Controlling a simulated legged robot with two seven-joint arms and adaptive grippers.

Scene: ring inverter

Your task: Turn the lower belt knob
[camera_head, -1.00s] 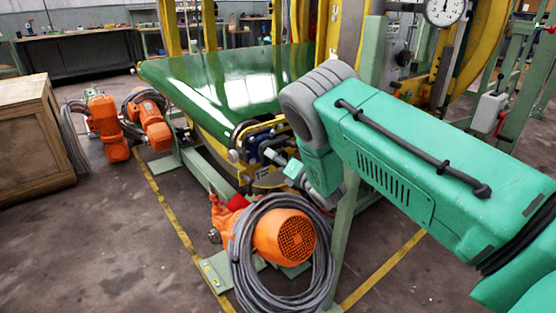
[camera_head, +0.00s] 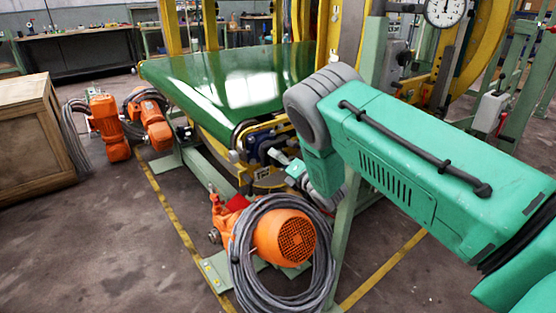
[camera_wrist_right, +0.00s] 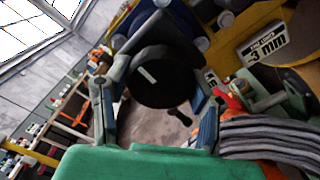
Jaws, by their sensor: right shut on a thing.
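The lower belt knob (camera_wrist_right: 165,88) is a round black knob with a short white mark on its face. It sits between the two fingers of my right gripper (camera_wrist_right: 156,95), which is shut on it in the right wrist view. In the head view my right gripper (camera_head: 272,156) is at the near end of the green belt (camera_head: 235,85), beside the blue and yellow mechanism. The knob cannot be made out clearly there, as the gripper and wrist hide it. My left gripper is in neither view.
An orange motor with a coiled grey cable (camera_head: 285,240) stands on the floor below my right arm. A green post (camera_head: 345,240) is close to the wrist. A wooden crate (camera_head: 30,140) and more orange motors (camera_head: 108,125) are at the left.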

